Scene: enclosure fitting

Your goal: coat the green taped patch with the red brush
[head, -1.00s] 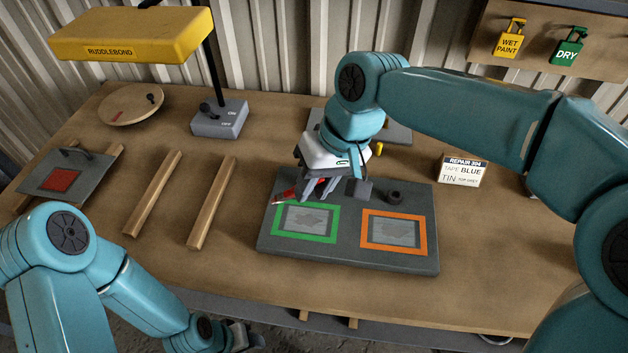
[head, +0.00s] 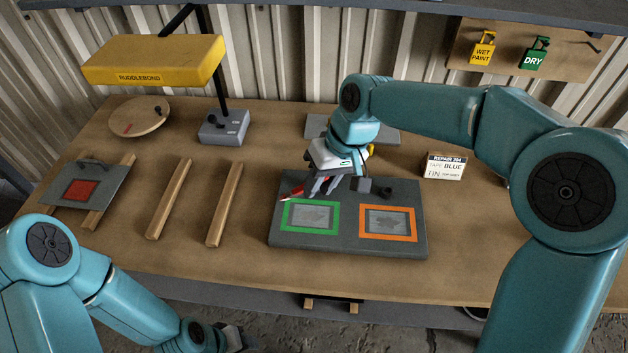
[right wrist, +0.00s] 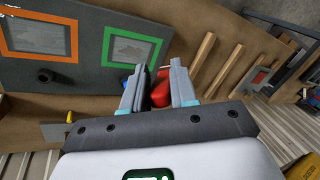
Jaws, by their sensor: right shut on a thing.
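The grey panel (head: 347,246) lies on the bench. The green taped patch (head: 310,216) is at its left, with a grey inside and a darker blotch; it also shows in the right wrist view (right wrist: 130,48). My right gripper (head: 322,184) is shut on the red brush (head: 297,192), over the panel's far edge behind the green frame. The brush's pale tip points left, near the frame's far left corner; I cannot tell whether it touches. The red also shows between the fingers (right wrist: 160,88). My left gripper (head: 236,338) is low at the bottom edge, its fingers unclear.
An orange taped patch (head: 387,223) is right of the green one, with a dark knob (head: 386,192) behind it. A repair card (head: 443,166) stands at right. Wooden rails (head: 225,204), a red-patched plate (head: 82,190) and a yellow lamp (head: 153,62) are left. The bench front is clear.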

